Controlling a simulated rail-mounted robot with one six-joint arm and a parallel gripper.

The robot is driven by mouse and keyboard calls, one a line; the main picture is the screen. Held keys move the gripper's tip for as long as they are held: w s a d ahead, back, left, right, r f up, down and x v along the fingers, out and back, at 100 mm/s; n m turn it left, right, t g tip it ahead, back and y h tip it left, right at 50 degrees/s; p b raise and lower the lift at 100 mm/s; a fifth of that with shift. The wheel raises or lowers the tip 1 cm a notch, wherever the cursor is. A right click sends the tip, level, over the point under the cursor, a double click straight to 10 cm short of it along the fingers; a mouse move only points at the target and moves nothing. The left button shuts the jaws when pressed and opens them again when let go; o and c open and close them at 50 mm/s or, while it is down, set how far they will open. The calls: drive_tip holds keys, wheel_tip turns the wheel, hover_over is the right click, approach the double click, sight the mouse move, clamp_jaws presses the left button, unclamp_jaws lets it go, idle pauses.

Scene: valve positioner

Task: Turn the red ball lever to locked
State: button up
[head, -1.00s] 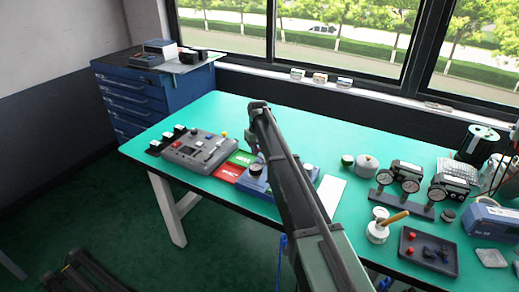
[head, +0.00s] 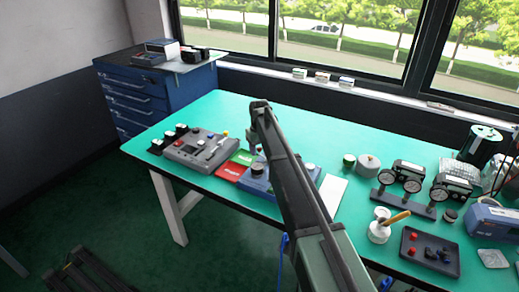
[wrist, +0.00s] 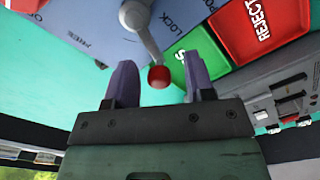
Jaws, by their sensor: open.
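In the wrist view a red ball (wrist: 158,77) sits on the end of a grey metal lever (wrist: 149,42). The lever runs from a round hub (wrist: 135,14) on a blue panel (wrist: 60,18). The lever lies between a label at left that seems to read FREE and the LOCK label (wrist: 177,18) at right. My gripper (wrist: 159,64) is open, with one purple finger on each side of the ball in the picture. Contact with the ball cannot be told. In the head view the blue unit (head: 256,187) is partly hidden behind my arm.
Beside the unit lie a green plate (head: 244,157) and a red REJECT plate (wrist: 262,29). A grey control box (head: 196,150) stands to their left. Gauges (head: 402,182) and a dark tray (head: 429,250) are at right. The green bench top (head: 330,130) is clear towards the window.

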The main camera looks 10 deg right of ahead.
sight(260, 148)
wheel_tip(260, 148, up, 11)
drive_tip(key=p, duration=1)
drive_tip(key=shift+p, duration=0.35)
drive_tip(key=shift+f, duration=0.1)
drive_tip(key=s+d+m, duration=0.2)
drive_tip(key=s, duration=1.7)
drive_tip(key=s+d+m, duration=0.2)
drive_tip(key=s+d, duration=0.1)
drive_tip(key=s, duration=1.7)
drive_tip(key=shift+s+d, duration=0.25)
drive_tip(key=shift+s, duration=0.05)
